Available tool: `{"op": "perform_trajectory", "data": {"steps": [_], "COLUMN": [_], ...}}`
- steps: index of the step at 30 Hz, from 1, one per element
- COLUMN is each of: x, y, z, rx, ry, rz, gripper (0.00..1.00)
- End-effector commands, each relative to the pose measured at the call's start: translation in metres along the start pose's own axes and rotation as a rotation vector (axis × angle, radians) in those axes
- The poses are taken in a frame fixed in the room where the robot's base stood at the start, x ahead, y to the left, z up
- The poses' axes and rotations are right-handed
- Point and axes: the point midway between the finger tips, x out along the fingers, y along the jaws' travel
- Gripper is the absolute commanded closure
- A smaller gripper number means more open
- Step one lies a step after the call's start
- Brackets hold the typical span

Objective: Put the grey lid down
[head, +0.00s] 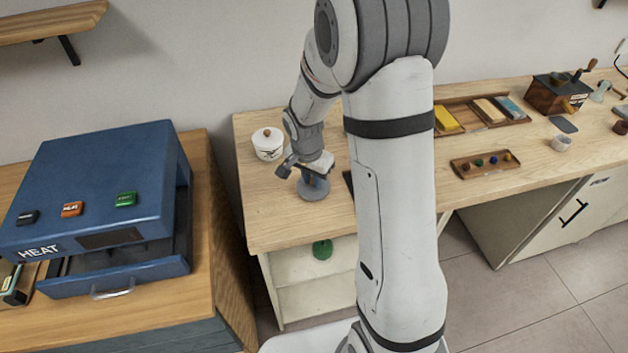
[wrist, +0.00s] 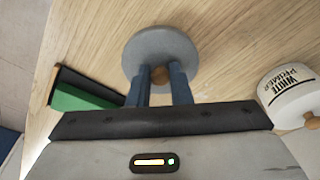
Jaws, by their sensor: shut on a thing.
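The grey lid (head: 313,191) is a round disc with a small wooden knob, at the left part of the wooden counter (head: 262,208). It also shows in the wrist view (wrist: 160,48), at the top middle. My gripper (head: 316,177) points down above it, and its blue fingers (wrist: 161,82) are shut on the knob. The lid looks level and is low over the counter. I cannot tell whether its underside touches the wood.
A white pot (head: 268,148) marked "WHITE PRIMER" stands close by; it also shows in the wrist view (wrist: 290,92). A dark-edged green thing (wrist: 85,97) lies on the other side. A blue heat press (head: 100,190) stands left. Trays (head: 486,164) lie right.

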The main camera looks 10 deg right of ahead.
Motion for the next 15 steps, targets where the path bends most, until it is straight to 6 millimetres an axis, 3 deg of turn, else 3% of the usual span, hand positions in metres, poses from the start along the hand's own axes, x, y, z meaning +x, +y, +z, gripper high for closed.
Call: {"op": "perform_trajectory", "data": {"steps": [5, 15], "x": [0.019, 0.022], "y": [0.000, 0.000], "z": [0.003, 0.003], "rx": [0.000, 0.001], "ry": [-0.001, 0.000], "rz": [0.001, 0.000], "gripper": [1.00, 1.00]}}
